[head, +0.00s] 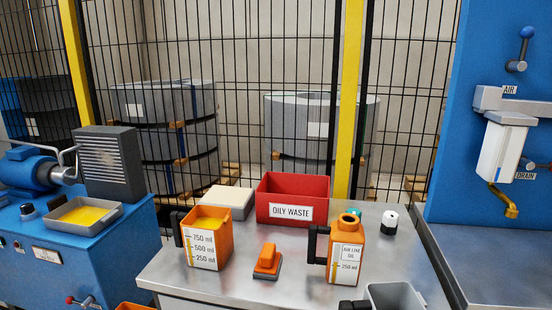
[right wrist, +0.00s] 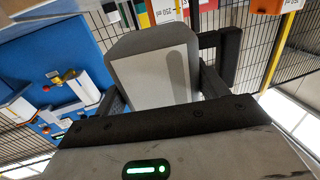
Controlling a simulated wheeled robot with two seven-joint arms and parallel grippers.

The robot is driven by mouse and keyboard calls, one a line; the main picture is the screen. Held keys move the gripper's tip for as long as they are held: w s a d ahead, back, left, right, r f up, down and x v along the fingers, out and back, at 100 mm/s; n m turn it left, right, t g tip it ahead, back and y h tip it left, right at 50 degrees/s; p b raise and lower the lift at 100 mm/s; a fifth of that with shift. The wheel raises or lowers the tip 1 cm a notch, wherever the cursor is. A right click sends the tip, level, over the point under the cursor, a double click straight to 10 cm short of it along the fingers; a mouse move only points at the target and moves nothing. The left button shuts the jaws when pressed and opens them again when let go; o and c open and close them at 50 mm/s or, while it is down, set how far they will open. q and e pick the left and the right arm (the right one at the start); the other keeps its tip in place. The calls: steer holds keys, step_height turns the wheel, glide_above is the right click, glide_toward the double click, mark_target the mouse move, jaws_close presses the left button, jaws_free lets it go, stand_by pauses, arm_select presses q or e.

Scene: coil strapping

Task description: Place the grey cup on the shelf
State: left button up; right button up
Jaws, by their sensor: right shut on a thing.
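The grey cup (head: 396,295) shows at the bottom edge of the head view, in front of the steel table's right part. Its black handle points left and its lower part is cut off. In the right wrist view the grey cup (right wrist: 153,75) fills the space between the fingers of my right gripper (right wrist: 163,88), which is shut on it. The black handle is at the right there. My left gripper is in neither view. I cannot pick out a shelf for certain.
The steel table (head: 310,275) holds an orange 750 ml jug (head: 207,240), an orange oil can (head: 346,245), a red oily waste bin (head: 291,198), a beige block (head: 228,200) and an orange-grey object (head: 267,261). A grey ledge (head: 500,255) lies right, below a blue panel (head: 455,150).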

steer(key=shift+s+a+f, duration=0.1)
steer(key=shift+s+a, duration=0.15)
steer(key=shift+a, duration=0.45)
